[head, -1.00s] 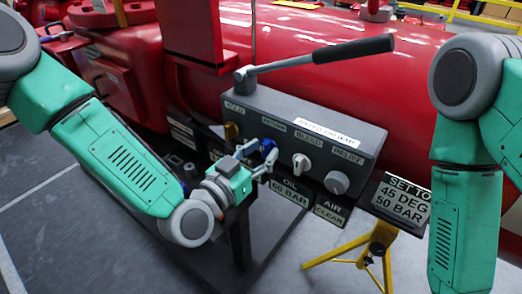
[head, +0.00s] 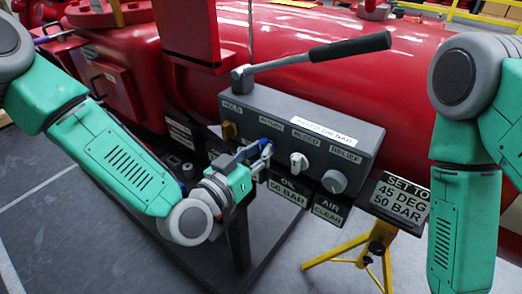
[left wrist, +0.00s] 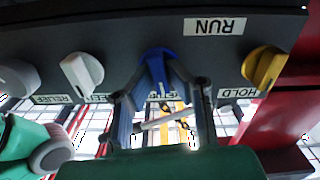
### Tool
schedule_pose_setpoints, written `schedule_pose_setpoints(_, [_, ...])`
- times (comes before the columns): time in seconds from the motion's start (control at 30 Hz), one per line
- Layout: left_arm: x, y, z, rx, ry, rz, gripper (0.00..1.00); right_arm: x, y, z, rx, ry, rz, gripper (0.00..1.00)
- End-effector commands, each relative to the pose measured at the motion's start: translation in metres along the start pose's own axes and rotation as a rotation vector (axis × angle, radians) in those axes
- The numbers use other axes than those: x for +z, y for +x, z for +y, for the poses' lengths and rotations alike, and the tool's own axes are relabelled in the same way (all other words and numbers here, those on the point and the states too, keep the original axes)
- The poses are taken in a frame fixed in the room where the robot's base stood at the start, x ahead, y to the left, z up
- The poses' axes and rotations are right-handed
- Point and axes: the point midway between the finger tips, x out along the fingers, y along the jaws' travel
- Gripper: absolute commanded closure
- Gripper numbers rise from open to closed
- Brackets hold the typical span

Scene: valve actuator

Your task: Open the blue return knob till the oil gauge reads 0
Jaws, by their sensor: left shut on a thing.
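The blue return knob (head: 267,147) is on the front of the grey control box (head: 290,118), between the yellow hold knob and the white bleed knob. It also shows in the left wrist view (left wrist: 157,62). My left gripper (head: 259,156) is at the blue knob with its fingers on both sides, shut on it; the left wrist view shows the same fingers (left wrist: 163,85). The fingers hide part of the knob.
The yellow hold knob (head: 229,131), white bleed knob (head: 299,162) and grey relief knob (head: 334,181) flank the blue one. A black-handled lever (head: 340,47) crosses above the box. The air plate (head: 328,209) reads CLEAR. A sign (head: 401,199) reads SET TO 45 DEG 50 BAR.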

Motion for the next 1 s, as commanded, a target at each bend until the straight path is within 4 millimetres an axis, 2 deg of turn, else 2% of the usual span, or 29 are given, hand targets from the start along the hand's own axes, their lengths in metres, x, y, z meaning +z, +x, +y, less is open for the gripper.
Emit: schedule_pose_setpoints(1.0, [0.006,-0.002,-0.005,-0.005,-0.957,-0.005,1.0,0.001,0.025,0.0,0.0,0.0,0.0,0.56])
